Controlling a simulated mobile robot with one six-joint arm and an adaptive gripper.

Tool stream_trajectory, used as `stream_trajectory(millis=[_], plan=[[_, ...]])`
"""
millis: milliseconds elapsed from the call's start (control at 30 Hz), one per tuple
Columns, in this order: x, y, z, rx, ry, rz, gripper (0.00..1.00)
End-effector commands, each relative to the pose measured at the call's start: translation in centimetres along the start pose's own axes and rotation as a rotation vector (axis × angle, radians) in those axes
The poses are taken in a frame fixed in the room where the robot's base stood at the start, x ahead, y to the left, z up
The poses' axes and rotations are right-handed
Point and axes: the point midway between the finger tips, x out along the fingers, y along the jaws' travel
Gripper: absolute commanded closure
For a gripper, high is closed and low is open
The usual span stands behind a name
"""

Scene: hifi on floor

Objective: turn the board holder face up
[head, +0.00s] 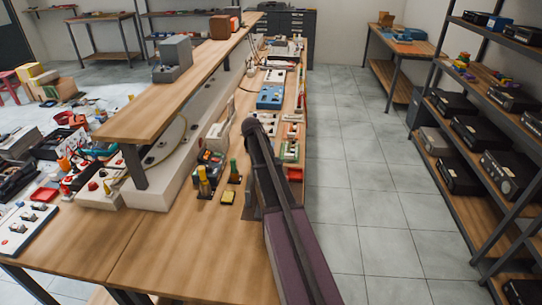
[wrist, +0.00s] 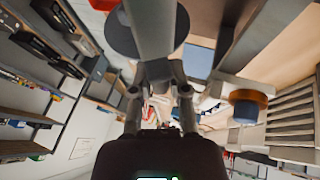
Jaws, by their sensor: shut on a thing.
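My gripper (wrist: 158,88) shows in the wrist view, with a finger on each side of the middle and both fingertips closed in on a grey part. That part is a thick pale grey post with a dark round disc behind it, which appears to be the board holder (wrist: 152,22). It reaches from the fingertips to the top edge of the picture. Which way its face points I cannot tell. In the head view my arm runs along the right edge of the bench, and I cannot make out the gripper or the holder there.
The wooden bench (head: 185,262) has a clear front part. Yellow and green-handled tools (head: 205,182) and a yellow block (head: 228,197) lie left of my arm. A blue box (head: 270,97) and several boards lie farther back. A raised shelf (head: 160,110) overhangs the left. The right aisle is clear.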

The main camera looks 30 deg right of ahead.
Motion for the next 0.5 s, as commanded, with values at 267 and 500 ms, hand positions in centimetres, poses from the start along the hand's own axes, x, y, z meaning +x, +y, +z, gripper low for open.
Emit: stream_trajectory(millis=[267, 500], plan=[[0.9, -1.3, 0.2, -0.094, 0.0, 0.229, 1.0], [1.3, -1.9, 0.4, -0.162, 0.0, 0.397, 1.0]])
